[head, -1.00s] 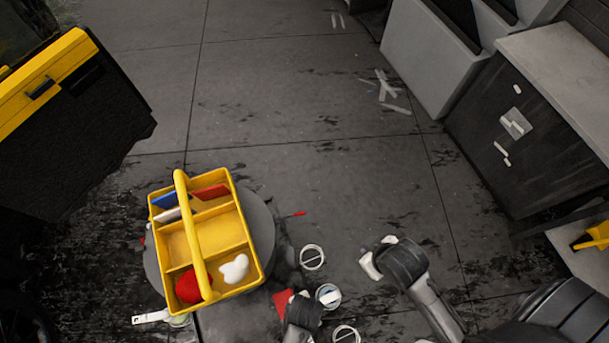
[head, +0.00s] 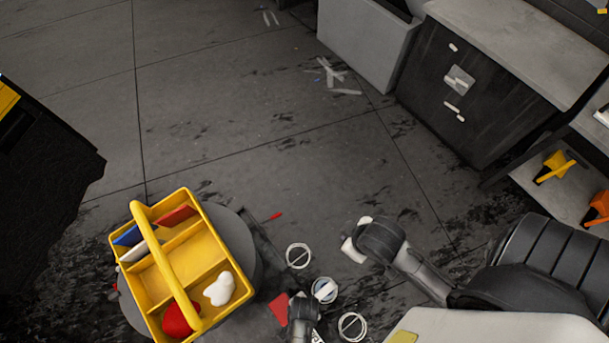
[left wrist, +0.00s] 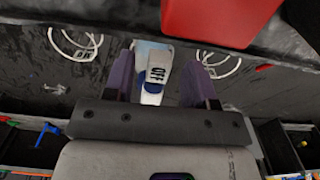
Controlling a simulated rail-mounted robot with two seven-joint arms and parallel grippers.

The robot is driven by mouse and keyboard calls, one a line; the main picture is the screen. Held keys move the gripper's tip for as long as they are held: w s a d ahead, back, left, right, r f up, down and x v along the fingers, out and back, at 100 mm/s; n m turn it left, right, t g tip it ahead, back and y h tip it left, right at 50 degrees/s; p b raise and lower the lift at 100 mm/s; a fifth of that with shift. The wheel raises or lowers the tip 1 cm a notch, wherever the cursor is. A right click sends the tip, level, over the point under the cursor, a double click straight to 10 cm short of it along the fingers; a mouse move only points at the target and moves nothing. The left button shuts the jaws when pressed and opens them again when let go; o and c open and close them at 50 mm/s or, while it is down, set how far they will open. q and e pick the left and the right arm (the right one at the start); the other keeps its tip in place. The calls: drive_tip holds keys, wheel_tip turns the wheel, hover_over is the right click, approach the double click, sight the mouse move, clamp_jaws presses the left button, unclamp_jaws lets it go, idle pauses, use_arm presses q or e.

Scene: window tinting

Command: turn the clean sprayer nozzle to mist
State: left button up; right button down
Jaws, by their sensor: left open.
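In the left wrist view, a white and blue nozzle piece (left wrist: 154,70) with small dark lettering sits between the two purple fingers of my left gripper (left wrist: 160,78). The fingers are apart, with dark gaps beside the piece; I cannot tell if either touches it. A large red block-like part (left wrist: 215,18) is close above. In the head view a small round white and blue piece (head: 324,290) lies beside a dark gripper-like part and a red patch (head: 279,306). My right gripper (head: 355,235) has whitish tips over the floor; its opening is unclear.
White rings (head: 298,255) show near the nozzle. A dark cabinet (head: 460,100) and shelf with orange items stand at right.

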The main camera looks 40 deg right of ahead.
use_arm(q)
drive_tip(key=shift+f, duration=0.6)
drive_tip(key=c, duration=0.9)
drive_tip(key=shift+c, duration=0.2)
